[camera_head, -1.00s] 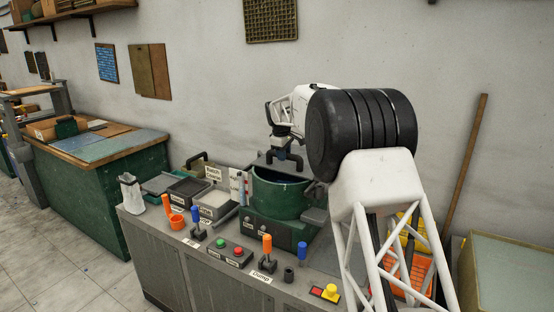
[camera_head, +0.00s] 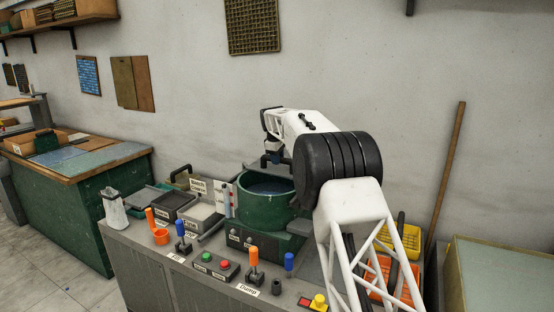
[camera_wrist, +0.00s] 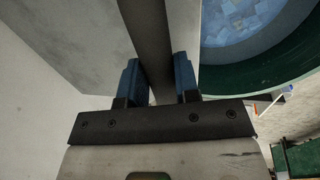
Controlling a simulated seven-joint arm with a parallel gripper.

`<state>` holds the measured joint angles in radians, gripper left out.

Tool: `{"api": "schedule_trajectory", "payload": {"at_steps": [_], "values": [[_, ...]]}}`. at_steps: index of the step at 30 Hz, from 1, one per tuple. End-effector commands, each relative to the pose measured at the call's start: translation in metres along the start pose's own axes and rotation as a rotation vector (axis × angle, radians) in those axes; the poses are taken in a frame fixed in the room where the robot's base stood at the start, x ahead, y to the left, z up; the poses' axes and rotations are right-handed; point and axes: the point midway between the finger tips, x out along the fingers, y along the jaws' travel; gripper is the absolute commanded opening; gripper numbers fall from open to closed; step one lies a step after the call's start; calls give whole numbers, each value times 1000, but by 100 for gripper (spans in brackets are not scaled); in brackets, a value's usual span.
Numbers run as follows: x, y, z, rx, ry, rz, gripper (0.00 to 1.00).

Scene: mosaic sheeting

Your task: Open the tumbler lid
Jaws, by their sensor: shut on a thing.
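The tumbler (camera_head: 262,222) is a round dark green drum on the bench in the head view. Its top is uncovered, and bluish pieces (camera_head: 266,188) show inside. The wrist view shows its green rim (camera_wrist: 285,75) at the right. My gripper (camera_wrist: 158,75) has two blue fingers, shut on a dark bar (camera_wrist: 153,40), seemingly the lid handle. The flat grey lid (camera_wrist: 75,40) lies behind the bar, beside the opening. In the head view my gripper (camera_head: 270,160) is at the drum's back edge, mostly behind my arm; the lid there is hard to make out.
Orange and blue levers (camera_head: 253,258) and a button box (camera_head: 215,265) stand along the bench front. Grey trays (camera_head: 200,216) and a white bag (camera_head: 113,208) are left of the drum. Yellow and orange bins (camera_head: 404,240) stand at the right. The wall is behind.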

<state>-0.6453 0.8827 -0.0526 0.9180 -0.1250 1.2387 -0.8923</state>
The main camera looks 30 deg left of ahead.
Motion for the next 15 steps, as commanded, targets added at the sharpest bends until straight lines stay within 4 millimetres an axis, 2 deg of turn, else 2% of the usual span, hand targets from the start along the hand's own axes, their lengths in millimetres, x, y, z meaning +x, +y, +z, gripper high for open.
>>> {"api": "schedule_trajectory", "payload": {"at_steps": [1, 5, 15], "values": [[-1, 0, -1, 0, 1, 0, 34], [0, 0, 0, 0, 1, 0, 54], [-2, 0, 0, 0, 1, 0, 55]]}}
